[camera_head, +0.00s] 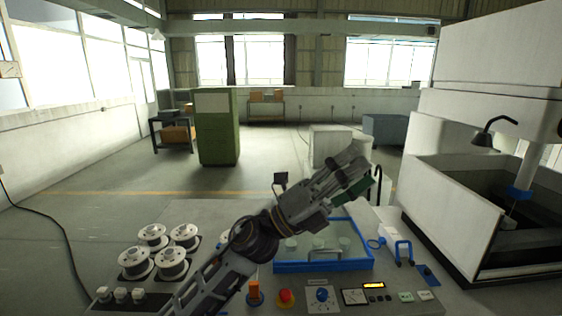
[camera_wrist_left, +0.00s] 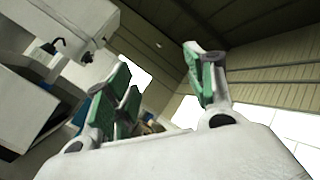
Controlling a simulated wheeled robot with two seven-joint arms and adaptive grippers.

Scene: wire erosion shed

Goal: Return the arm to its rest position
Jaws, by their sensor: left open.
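My left arm reaches in from the lower left in the head view. My left gripper (camera_head: 360,180) is raised over the bench, above the blue-framed tray (camera_head: 325,265), pointing up and to the right. In the left wrist view its green-padded fingers (camera_wrist_left: 160,90) stand apart with nothing between them. It looks empty and touches nothing that I can make out. The forearm hides part of the bench and the tray's left side. My right gripper is not in view.
Several white spools (camera_head: 171,262) stand at the bench's left. A red button (camera_head: 285,297) and a blue knob (camera_head: 322,295) sit at the front edge. A blue clamp (camera_head: 404,251) lies right of the tray. The big white machine (camera_head: 460,215) stands at the right.

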